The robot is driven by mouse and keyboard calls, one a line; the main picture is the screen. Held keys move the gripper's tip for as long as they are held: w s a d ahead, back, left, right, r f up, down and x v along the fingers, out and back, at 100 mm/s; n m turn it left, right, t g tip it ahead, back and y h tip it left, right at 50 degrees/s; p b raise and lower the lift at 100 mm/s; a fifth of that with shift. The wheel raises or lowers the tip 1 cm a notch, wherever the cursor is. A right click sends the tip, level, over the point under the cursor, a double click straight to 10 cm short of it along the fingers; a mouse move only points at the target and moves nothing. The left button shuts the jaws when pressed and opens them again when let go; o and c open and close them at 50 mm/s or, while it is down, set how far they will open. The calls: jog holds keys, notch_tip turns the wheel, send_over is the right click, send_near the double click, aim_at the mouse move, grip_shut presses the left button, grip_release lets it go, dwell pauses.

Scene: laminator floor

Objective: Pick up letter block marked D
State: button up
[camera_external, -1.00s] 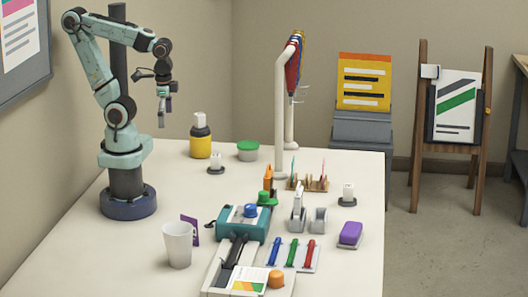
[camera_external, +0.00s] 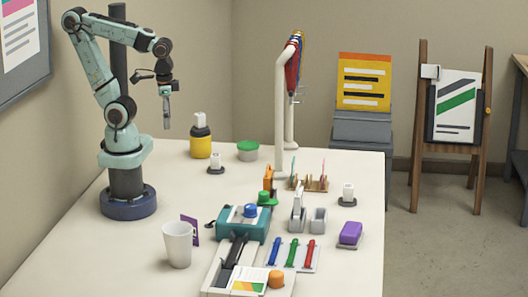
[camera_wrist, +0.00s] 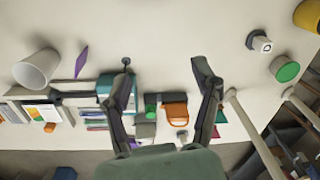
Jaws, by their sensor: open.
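No letter D is readable in either view. A small white block on a round black base (camera_external: 215,162) stands near the back of the table; in the wrist view (camera_wrist: 262,44) it bears a small dark mark, too blurred to read. A similar white block (camera_external: 348,193) stands on the right side. A thin purple upright piece (camera_external: 190,228) with a pale mark stands behind the white cup; it also shows in the wrist view (camera_wrist: 81,62). My gripper (camera_external: 167,126) is open and empty, high above the table; its spread fingers (camera_wrist: 163,68) frame the wrist view.
A white cup (camera_external: 178,246), a teal laminator (camera_external: 232,228) and a tray of coloured pens (camera_external: 290,258) fill the front. A yellow bottle (camera_external: 200,147) and a green-lidded tub (camera_external: 248,151) flank the back white block. A white stand (camera_external: 281,120) rises behind. The left-middle table is clear.

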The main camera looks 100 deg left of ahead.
jog(key=w+r+n+t, duration=0.3)
jog(key=w+n, duration=0.5)
jog(key=n, duration=0.2)
jog(key=w+a+f+n+y, duration=0.1)
jog(key=w+a+f+n, duration=0.3)
jog(key=w+a+n, duration=0.85)
jog(key=n+g+h, duration=0.2)
jog(key=n+g, duration=0.1)
jog(key=n, duration=0.8)
send_near(215, 155)
notch_tip(215, 155, down, 6)
jog(key=shift+w, duration=0.1)
notch_tip(215, 155, down, 6)
jog(key=shift+f, duration=0.25)
grip_shut()
